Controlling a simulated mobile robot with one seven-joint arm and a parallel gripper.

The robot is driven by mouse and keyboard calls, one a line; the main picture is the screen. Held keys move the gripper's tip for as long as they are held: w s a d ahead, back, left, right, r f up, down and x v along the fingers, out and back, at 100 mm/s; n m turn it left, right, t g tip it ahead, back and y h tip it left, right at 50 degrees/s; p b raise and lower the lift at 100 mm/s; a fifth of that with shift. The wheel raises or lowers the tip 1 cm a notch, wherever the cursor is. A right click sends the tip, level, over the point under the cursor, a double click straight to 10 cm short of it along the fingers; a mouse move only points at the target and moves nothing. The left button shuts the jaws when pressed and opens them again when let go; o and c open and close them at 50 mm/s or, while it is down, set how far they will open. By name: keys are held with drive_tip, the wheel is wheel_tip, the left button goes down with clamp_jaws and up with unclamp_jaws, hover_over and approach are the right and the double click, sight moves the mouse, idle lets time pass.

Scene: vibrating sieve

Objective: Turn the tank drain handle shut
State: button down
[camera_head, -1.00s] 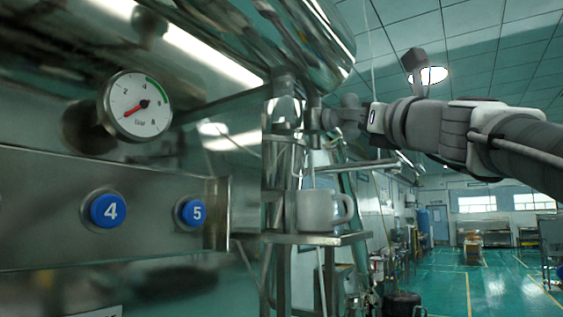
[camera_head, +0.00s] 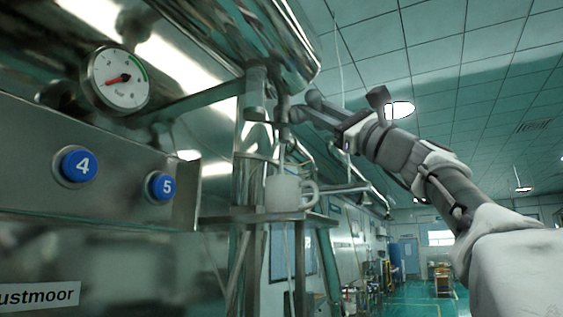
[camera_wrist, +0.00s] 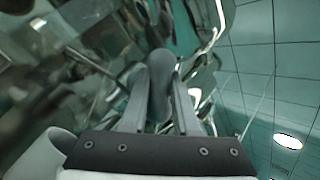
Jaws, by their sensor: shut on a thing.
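The shiny steel tank (camera_head: 290,45) is at the top of the head view, with a vertical pipe and valve under it. My gripper (camera_head: 302,106) reaches the valve from the right. In the wrist view, my gripper (camera_wrist: 161,82) has its two fingers on either side of a grey, rounded drain handle (camera_wrist: 161,68) and is shut on it. In the head view the handle is small and mostly hidden by my gripper and the pipework. I cannot tell the handle's exact angle or whether liquid flows.
A pale mug (camera_head: 284,193) stands on a small metal shelf (camera_head: 245,216) below the valve. At left is a steel panel with blue buttons 4 (camera_head: 79,166) and 5 (camera_head: 161,187) and a round gauge (camera_head: 118,80). Open floor (camera_head: 415,303) lies at the right.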

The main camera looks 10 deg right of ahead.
drive_tip(key=n+g+y+p, duration=0.1)
drive_tip(key=n+g, duration=0.1)
drive_tip(key=n, duration=0.1)
drive_tip(key=n+g+y+p, duration=0.1)
drive_tip(key=n+g+y, duration=0.1)
drive_tip(key=n, duration=0.1)
drive_tip(key=n+g+y+p, duration=0.1)
drive_tip(key=n+g, duration=0.2)
drive_tip(key=shift+r+n+y, duration=0.15)
drive_tip(key=shift+n+y, duration=0.15)
drive_tip(key=n+g+p, duration=0.2)
drive_tip(key=n+g, duration=0.1)
drive_tip(key=n, duration=0.1)
drive_tip(key=shift+g+y, duration=0.3)
drive_tip(key=shift+g, duration=0.1)
drive_tip(key=shift+n+g+p, duration=0.95)
drive_tip(key=shift+n+g, duration=0.35)
drive_tip(key=shift+n, duration=0.5)
drive_tip(key=shift+f+n, duration=0.2)
drive_tip(key=shift+n, duration=0.2)
drive_tip(key=c, duration=0.7)
unclamp_jaws()
drive_tip(key=b+v, duration=0.3)
drive_tip(key=v, duration=1.4)
drive_tip(key=shift+d, duration=0.3)
